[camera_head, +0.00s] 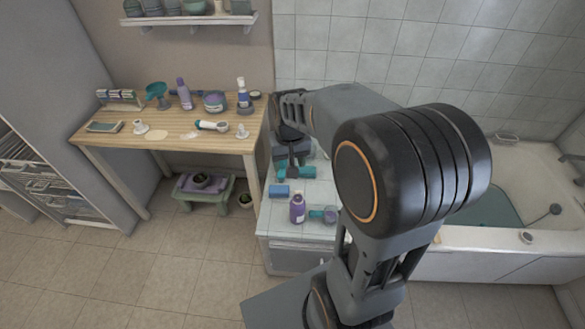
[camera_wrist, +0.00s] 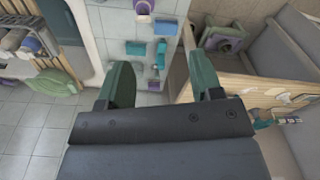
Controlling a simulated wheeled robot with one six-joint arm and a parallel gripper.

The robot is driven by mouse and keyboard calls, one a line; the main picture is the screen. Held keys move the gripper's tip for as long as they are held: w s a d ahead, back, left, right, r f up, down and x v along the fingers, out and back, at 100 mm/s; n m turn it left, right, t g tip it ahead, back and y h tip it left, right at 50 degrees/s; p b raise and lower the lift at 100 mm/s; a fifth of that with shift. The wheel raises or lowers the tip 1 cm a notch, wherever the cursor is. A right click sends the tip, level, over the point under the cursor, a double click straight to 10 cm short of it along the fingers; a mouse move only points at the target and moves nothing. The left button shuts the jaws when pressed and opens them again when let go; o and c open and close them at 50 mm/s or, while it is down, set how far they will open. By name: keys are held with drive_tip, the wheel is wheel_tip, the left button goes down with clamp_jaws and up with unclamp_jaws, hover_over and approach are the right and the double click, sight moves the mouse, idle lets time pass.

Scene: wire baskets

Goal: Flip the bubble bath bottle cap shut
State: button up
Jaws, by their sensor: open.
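A purple bottle (camera_head: 297,209) with a pale label stands upright near the front of the tiled cabinet top. Its cap is too small to tell open from shut. Another purple bottle (camera_head: 184,94) stands on the wooden table; I cannot read which one is the bubble bath. My gripper (camera_head: 294,171) is above the tiled top, behind the nearer bottle and apart from it. In the wrist view my gripper (camera_wrist: 163,78) has its two green fingers spread wide, with nothing between them. A purple item (camera_wrist: 143,6) shows at that view's top edge, partly cut off.
A blue block (camera_head: 279,190) and a teal and purple item (camera_head: 324,214) lie near the bottle. The wooden table (camera_head: 180,146) to the left is cluttered. A bathtub (camera_head: 470,262) stands right. The tiled floor (camera_head: 190,270) in front is clear.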

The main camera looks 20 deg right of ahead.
drive_tip(key=w+d+f+m+g, duration=0.1)
drive_tip(key=w+d+f, duration=0.15)
drive_tip(key=f, duration=0.25)
drive_tip(key=w+d+f+m+g+y, duration=0.1)
drive_tip(key=w+d+f, duration=0.15)
drive_tip(key=f, duration=0.25)
drive_tip(key=w+d+f+g, duration=0.1)
drive_tip(key=w+d+f, duration=0.15)
drive_tip(key=f, duration=0.25)
drive_tip(key=shift+w+a+b+x, duration=0.1)
drive_tip(key=shift+b+x, duration=0.9)
drive_tip(key=shift+x, duration=0.35)
drive_tip(key=shift+w+a+b+x, duration=0.1)
drive_tip(key=shift+w+b+x, duration=0.05)
drive_tip(key=shift+b+x, duration=1)
drive_tip(key=shift+w+a+b+x, duration=0.1)
drive_tip(key=shift+b+x, duration=0.75)
drive_tip(key=shift+x, duration=0.65)
drive_tip(key=shift+f, duration=0.2)
